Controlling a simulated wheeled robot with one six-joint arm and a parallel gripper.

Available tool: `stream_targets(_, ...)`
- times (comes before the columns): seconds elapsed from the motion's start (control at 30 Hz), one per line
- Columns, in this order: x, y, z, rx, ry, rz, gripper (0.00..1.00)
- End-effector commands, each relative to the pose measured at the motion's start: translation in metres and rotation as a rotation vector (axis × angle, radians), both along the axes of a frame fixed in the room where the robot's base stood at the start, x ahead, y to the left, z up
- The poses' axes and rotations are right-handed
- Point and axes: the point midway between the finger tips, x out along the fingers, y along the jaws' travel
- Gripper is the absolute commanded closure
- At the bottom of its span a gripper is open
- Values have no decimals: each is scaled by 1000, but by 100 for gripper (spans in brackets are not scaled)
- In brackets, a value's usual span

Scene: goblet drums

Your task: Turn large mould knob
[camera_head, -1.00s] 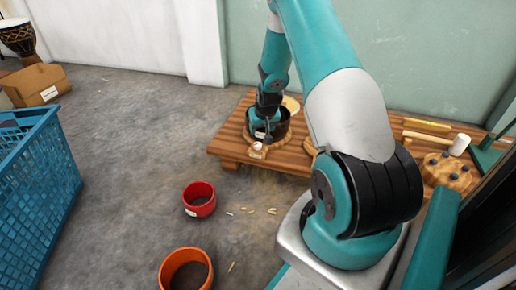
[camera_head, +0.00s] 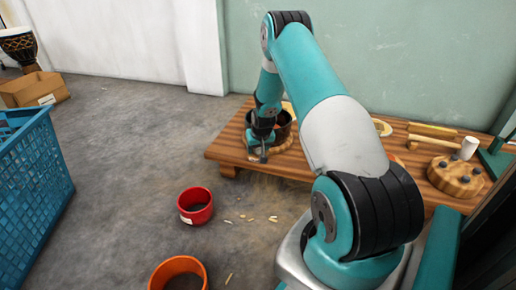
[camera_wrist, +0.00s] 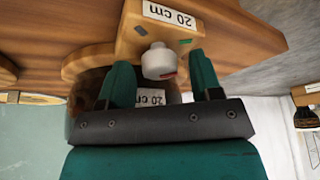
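The large mould's knob (camera_wrist: 158,62) is white and round, with a small red mark, on a wooden block (camera_wrist: 135,33) labelled "20 cm" that also bears a green mark. My gripper (camera_wrist: 160,58) is open in the wrist view. Its two teal fingers stand on either side of the knob, with a gap visible at each side. The dark round mould (camera_wrist: 82,110) shows behind the fingers, partly hidden, with another "20 cm" label. In the head view the mould (camera_head: 284,123) sits on the low wooden table, and my gripper (camera_head: 258,155) is at its front, hiding the knob.
The low wooden table (camera_head: 232,152) stands by the wall. A round wooden board with dark pegs (camera_head: 453,178) and a mallet (camera_head: 466,149) lie at its right. Red (camera_head: 195,206) and orange (camera_head: 178,275) pots and a blue basket (camera_head: 30,190) stand on the floor.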

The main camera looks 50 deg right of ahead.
Motion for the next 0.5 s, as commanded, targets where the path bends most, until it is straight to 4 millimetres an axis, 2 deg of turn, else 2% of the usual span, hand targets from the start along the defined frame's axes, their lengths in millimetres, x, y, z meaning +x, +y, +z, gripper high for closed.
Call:
stream_targets(0.03,0,0,0,0,0,0,52)
stream_targets(0.2,0,0,0,0,0,0,88)
stream_targets(0.37,0,1,3,1,1,-29,88)
stream_targets(0.5,0,1,6,0,3,-148,88)
